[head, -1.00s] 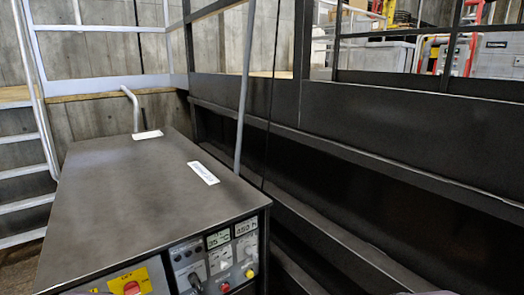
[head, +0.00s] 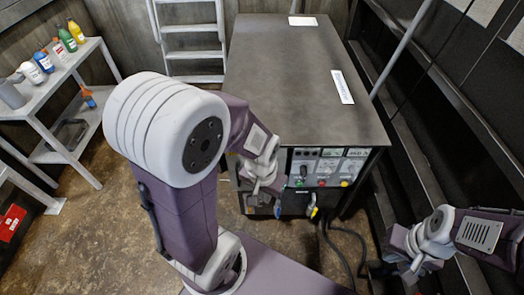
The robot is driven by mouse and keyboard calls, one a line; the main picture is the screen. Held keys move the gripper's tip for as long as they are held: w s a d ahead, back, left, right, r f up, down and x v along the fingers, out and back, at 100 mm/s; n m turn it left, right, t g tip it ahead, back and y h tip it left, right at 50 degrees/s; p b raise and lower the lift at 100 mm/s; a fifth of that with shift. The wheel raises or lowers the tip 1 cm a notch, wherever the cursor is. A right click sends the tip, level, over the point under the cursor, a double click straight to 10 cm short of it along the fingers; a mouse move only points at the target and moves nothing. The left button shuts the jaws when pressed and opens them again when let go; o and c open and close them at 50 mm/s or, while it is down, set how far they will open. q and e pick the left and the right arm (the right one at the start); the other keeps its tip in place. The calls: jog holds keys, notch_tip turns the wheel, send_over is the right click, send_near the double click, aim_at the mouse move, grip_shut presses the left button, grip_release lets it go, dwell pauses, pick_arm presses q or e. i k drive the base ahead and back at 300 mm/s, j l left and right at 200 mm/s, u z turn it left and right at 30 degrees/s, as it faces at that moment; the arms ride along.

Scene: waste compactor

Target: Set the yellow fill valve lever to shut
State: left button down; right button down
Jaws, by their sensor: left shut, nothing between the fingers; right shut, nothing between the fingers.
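A small yellow lever (head: 313,211) hangs low on the front of the dark machine cabinet (head: 285,75), below the control panel. A blue lever (head: 277,209) is to its left. The exact angle of the yellow lever is too small to tell. My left gripper (head: 262,190) is shut and empty in front of the cabinet, up and left of the yellow lever in the picture. Its arm hides the cabinet's left front. My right gripper (head: 398,270) is shut and empty at the lower right, apart from the levers.
The control panel (head: 325,167) has knobs, buttons and displays. Dark cables (head: 345,240) run on the floor below it. A shelf (head: 75,100) with bottles stands at left, and a ladder (head: 190,40) at the back. A dark wall structure (head: 450,110) bounds the right.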

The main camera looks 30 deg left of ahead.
aim_at(313, 214)
jog(key=k+l+u, duration=0.15)
jog(key=u, duration=0.25)
jog(key=k+l+u, duration=0.1)
jog(key=u, duration=0.3)
jog(key=k+l, duration=0.15)
jog(key=k, duration=0.3)
jog(key=k+l, duration=0.2)
jog(key=k, duration=0.3)
